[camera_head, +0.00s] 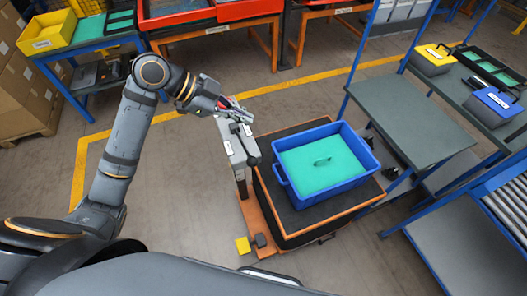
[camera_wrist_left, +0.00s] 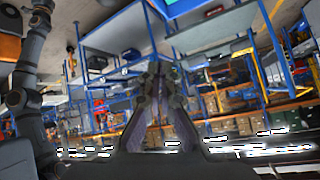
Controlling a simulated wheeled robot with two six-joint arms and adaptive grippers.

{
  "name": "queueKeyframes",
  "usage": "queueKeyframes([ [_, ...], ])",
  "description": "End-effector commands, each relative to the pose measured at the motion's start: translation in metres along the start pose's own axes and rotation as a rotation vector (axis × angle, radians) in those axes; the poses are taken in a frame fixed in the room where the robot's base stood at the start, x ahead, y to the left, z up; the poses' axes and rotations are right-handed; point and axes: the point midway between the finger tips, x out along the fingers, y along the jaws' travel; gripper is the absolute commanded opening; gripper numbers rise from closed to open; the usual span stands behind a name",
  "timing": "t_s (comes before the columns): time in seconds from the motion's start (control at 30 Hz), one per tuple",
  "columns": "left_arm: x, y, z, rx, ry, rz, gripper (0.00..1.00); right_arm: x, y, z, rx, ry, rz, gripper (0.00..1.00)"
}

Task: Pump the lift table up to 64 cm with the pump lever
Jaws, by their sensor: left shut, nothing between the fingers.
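The lift table (camera_head: 262,205) has an orange frame and a dark top, and stands right of centre in the head view. A blue tote (camera_head: 330,183) with a green lid or filling sits on it. At its left end stands a grey post (camera_head: 236,163) with a black lever-like bar (camera_head: 246,143) at its top. My left gripper (camera_head: 240,112) is shut and empty, just above and behind that post. I cannot tell whether it touches the bar. Its fingers fill the middle of the left wrist view (camera_wrist_left: 160,112). My right gripper is not in view.
A grey bench (camera_head: 405,120) with blue legs stands right of the lift table, with a roller conveyor (camera_head: 505,205) farther right. Cartons (camera_head: 25,95) stand at the left. The floor left of the table is clear.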

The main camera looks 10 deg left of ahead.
Motion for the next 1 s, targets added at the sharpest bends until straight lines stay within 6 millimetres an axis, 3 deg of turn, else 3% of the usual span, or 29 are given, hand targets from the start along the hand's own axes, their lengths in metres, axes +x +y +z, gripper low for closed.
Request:
queueKeyframes([
  [0.27, 0.003, 0.001, 0.003, -0.002, 0.0, -0.001, 0.0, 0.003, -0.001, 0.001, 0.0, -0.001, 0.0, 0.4],
  [0.73, 0.048, 0.033, 0.037, -0.003, 0.0, -0.001, 0.0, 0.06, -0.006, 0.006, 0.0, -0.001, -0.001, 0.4],
  [1.0, 0.061, 0.043, 0.045, -0.003, 0.0, -0.001, 0.0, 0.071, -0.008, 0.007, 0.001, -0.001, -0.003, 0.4],
])
